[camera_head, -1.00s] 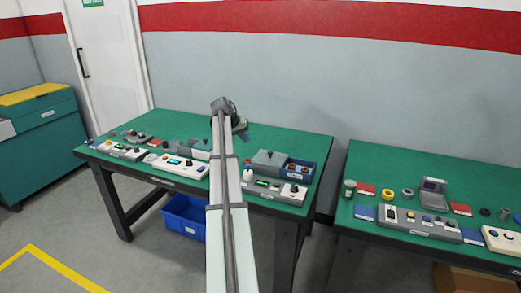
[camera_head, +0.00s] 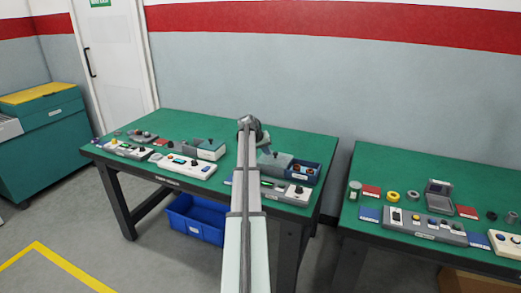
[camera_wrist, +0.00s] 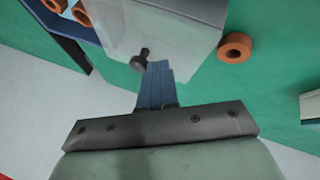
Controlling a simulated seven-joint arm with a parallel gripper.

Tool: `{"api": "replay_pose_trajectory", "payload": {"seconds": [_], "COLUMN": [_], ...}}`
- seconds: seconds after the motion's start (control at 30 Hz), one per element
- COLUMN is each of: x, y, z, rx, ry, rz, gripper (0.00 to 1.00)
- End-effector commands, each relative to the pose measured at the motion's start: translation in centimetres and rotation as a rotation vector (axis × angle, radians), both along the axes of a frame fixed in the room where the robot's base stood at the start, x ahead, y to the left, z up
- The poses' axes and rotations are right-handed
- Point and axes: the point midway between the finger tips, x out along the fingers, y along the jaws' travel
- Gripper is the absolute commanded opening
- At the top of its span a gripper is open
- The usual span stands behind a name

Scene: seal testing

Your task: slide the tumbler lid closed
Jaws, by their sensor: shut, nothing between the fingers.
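The tumbler is a grey box (camera_head: 280,159) on the green table, beside the blue tray. In the wrist view its pale, partly see-through lid (camera_wrist: 185,30) fills the top middle, with a small dark knob (camera_wrist: 141,58) on its near edge. My gripper (camera_wrist: 157,68) is shut and empty, its fingertips close to the right of the knob; I cannot tell whether they touch. In the head view my gripper (camera_head: 265,149) is above the box, and my arm hides part of it. How far the lid stands open is not clear.
The blue tray (camera_head: 317,172) with copper rings stands right of the box. A loose copper ring (camera_wrist: 235,46) lies on the table in the wrist view. A control panel (camera_head: 297,192) stands in front. A second grey box (camera_head: 207,148) is to the left.

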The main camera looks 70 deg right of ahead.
Motion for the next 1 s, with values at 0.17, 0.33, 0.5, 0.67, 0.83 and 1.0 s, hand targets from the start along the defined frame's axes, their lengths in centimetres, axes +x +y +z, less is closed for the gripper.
{"api": "replay_pose_trajectory", "payload": {"seconds": [0.17,0.33,0.5,0.67,0.83,1.0], "x": [-0.6,-0.6,-0.7,-2.9,-7.5,-11.9], "y": [-0.3,-0.3,-0.3,-0.2,-0.1,-0.2], "z": [-0.1,-0.1,-0.1,-0.1,-0.2,-0.2], "rx": [0.000,0.000,0.000,0.001,0.000,0.001], "ry": [0.000,0.001,0.000,0.002,0.001,0.001], "rz": [0.000,0.001,0.000,-0.002,-0.004,-0.004], "gripper": [0.00,0.00,0.00,0.00,0.00,0.00]}}
